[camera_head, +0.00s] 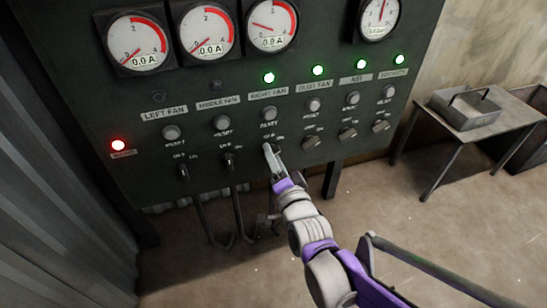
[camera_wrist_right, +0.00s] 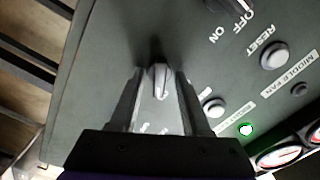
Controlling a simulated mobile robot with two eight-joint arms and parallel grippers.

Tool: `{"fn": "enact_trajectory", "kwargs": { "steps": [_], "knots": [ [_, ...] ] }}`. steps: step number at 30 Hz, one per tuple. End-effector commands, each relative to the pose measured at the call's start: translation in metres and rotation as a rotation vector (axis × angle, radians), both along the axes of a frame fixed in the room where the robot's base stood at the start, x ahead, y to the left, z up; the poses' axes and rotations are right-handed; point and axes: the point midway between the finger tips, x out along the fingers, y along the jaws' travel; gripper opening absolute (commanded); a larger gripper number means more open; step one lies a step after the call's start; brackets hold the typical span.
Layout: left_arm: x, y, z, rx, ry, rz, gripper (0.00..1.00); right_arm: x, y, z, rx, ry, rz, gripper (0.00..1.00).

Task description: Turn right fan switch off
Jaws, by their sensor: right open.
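The right fan switch is a small light knob (camera_wrist_right: 160,82) seen in the right wrist view. It sits between the two fingers of my right gripper (camera_wrist_right: 158,100), which is open around it; I cannot tell whether either finger touches it. In the head view my right gripper (camera_head: 271,155) is at the panel under the RIGHT FAN label (camera_head: 268,93) and hides the knob. The green lamp (camera_head: 269,77) above that label is lit. My left gripper is not in view.
The dark control panel (camera_head: 85,100) holds gauges, reset buttons and neighbouring switches, such as the middle fan switch (camera_head: 229,160) to the left and another switch (camera_head: 311,142) to the right. A red lamp (camera_head: 118,145) glows at left. A metal table (camera_head: 500,135) stands at right.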

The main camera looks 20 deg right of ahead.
Motion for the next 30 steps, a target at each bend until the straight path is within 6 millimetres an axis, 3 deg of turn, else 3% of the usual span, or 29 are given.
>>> {"fn": "enact_trajectory", "kwargs": {
  "steps": [2, 9, 20, 30],
  "knots": [
    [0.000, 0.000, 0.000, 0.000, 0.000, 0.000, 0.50, 0.000, 0.000, 0.000, 0.000, 0.000, 0.000, 0.44],
    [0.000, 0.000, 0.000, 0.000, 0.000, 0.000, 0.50, 0.000, 0.000, 0.000, 0.000, 0.000, 0.000, 0.01],
    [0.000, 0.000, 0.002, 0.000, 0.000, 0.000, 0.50, 0.000, 0.000, 0.000, -0.025, -0.001, 0.000, 0.00],
    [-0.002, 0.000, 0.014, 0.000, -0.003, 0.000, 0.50, 0.000, 0.000, 0.001, -0.218, -0.007, 0.000, 0.00]
  ]
}}
